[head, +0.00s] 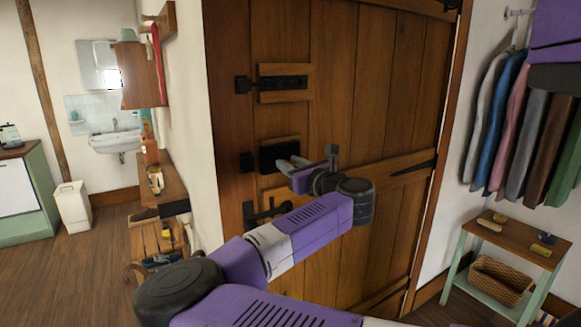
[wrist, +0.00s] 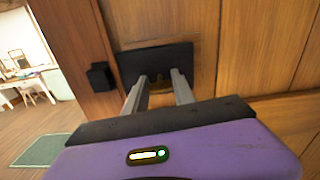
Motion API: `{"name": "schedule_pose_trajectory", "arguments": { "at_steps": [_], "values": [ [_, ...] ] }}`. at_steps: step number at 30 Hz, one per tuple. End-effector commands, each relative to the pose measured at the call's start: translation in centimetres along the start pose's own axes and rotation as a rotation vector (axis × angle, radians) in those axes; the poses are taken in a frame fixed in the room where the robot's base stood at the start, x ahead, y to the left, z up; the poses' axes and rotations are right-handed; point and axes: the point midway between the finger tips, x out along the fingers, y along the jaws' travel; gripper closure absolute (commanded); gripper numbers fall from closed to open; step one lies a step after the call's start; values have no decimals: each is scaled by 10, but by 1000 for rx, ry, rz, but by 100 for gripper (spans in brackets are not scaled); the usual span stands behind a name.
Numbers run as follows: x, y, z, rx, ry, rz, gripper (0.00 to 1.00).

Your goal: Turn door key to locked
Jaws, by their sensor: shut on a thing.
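The wooden door (head: 345,120) stands in front of me with a black lock box (head: 268,157) on its left side. The lock box also shows in the wrist view (wrist: 155,57). My gripper (head: 290,163) is at the front of the lock box, reaching in from the right. In the wrist view, my two grey fingers (wrist: 166,82) point at the lock box, with a small brass-coloured piece, the door key (wrist: 166,99), showing between them. My gripper is shut on the key. The key's far end and its exact turn angle are hidden or too small to tell.
A black keeper (wrist: 101,76) is on the frame to the left. Hanging clothes (head: 510,120) and a small shelf table (head: 510,243) stand at the right.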

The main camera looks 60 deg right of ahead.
Motion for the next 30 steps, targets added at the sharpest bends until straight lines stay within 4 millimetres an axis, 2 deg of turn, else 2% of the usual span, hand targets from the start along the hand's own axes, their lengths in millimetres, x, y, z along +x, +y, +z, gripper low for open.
{"name": "schedule_pose_trajectory", "arguments": {
  "at_steps": [30],
  "values": [
    [0,1,-3,-925,3,2,100]
  ]
}}
